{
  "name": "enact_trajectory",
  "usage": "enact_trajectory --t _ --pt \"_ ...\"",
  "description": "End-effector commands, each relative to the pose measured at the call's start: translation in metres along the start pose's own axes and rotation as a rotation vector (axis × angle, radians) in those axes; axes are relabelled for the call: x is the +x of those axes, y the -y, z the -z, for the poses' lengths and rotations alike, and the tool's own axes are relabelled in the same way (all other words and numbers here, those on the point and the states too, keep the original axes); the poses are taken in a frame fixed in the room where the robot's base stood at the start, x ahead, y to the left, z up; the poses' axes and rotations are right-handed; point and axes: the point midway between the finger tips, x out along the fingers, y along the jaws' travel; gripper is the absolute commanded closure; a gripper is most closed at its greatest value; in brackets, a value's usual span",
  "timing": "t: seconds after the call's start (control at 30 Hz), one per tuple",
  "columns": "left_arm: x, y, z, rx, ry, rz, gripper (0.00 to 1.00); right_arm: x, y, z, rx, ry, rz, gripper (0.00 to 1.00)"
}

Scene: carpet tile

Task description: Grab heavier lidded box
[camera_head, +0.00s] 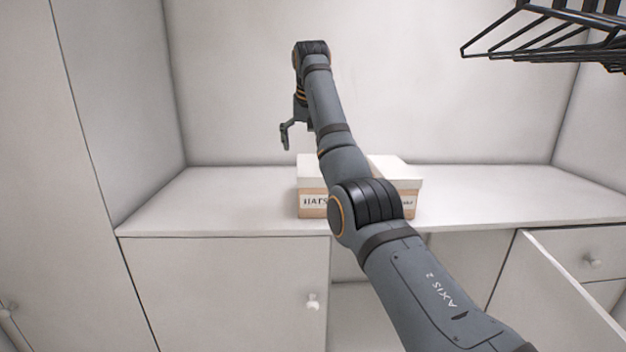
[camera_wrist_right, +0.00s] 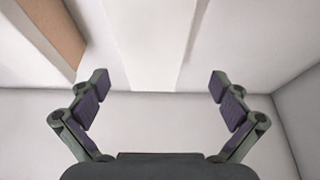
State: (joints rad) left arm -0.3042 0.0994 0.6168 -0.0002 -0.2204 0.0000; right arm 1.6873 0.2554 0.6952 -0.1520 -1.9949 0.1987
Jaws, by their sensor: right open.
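Two lidded boxes stand side by side on the white counter. The left box (camera_head: 311,204) has a white lid, tan sides and a label that seems to read HATS. The right box (camera_head: 408,201) is similar, and my right arm hides much of it. My right gripper (camera_head: 291,138) is above the counter, higher than the left box and a little left of it in the picture. In the right wrist view the gripper (camera_wrist_right: 160,86) is open, with nothing between its fingers. A tan and white box part (camera_wrist_right: 52,28) shows at its upper left. My left gripper is not in view.
The counter (camera_head: 240,205) is bare on both sides of the boxes. Black hangers (camera_head: 545,40) hang at the upper right. A cabinet door (camera_head: 555,290) stands open at the lower right. Walls close the back and sides.

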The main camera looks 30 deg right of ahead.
Motion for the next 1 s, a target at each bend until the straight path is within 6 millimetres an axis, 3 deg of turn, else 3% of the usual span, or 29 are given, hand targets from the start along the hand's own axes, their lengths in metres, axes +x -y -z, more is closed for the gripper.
enact_trajectory --t 0.13,0.27,0.4,0.63,0.87,1.0 --pt "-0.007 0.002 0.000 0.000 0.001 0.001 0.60 0.016 -0.001 0.000 0.001 0.002 -0.002 0.00" --pt "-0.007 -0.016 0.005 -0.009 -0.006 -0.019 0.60 0.019 -0.001 0.000 0.001 0.001 -0.001 0.00" --pt "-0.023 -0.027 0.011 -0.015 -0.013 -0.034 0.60 0.035 -0.002 0.002 0.001 0.004 -0.004 0.00" --pt "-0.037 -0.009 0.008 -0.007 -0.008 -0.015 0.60 0.067 -0.001 0.002 0.001 0.001 -0.002 0.00" --pt "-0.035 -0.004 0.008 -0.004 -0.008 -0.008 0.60 0.071 -0.001 0.001 0.001 0.000 -0.001 0.00" --pt "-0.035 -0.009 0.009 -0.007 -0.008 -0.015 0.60 0.070 -0.001 0.001 0.001 0.001 -0.001 0.19"
